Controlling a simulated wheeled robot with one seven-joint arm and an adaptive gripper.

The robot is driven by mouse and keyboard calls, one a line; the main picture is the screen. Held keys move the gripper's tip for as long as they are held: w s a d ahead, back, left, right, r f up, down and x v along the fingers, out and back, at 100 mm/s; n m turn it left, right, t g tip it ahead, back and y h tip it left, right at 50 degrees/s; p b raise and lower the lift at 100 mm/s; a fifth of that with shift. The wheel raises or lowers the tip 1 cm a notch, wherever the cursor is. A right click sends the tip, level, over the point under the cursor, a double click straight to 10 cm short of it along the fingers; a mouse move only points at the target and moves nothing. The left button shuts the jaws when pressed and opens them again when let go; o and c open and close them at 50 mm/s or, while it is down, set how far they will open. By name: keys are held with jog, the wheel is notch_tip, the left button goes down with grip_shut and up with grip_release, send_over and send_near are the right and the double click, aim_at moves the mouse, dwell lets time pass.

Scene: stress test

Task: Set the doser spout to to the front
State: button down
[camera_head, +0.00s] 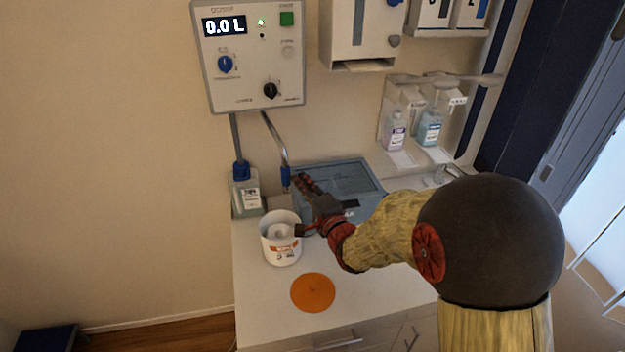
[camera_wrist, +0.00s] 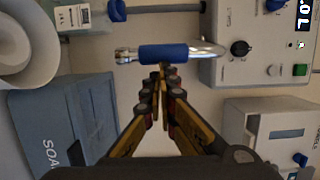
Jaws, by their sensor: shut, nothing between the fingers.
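The doser (camera_head: 250,90) is a grey-white wall box with a 0.0 L display, a blue knob, a black knob and a green button. Its spout (camera_head: 277,138) is a bent metal pipe hanging below the box, ending in a blue sleeve (camera_head: 285,177). In the wrist view the blue sleeve (camera_wrist: 165,54) lies across the picture just beyond my fingertips, with a silver tip at its left end. My gripper (camera_head: 301,181) is shut and empty, close to the right of the sleeve. My shut fingertips (camera_wrist: 162,72) reach the sleeve's edge; contact cannot be told.
A white bucket (camera_head: 282,250) stands below the spout, with an orange disc (camera_head: 313,292) in front. A blue-grey soaking box (camera_head: 350,172) stands behind my gripper. A canister (camera_head: 246,197) is at the left. Dispenser bottles (camera_head: 397,133) hang at the right.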

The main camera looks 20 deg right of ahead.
aim_at(285, 186)
jog(key=shift+s+a+b, duration=0.15)
jog(key=shift+a+b, duration=0.3)
jog(key=shift+a, duration=1.85)
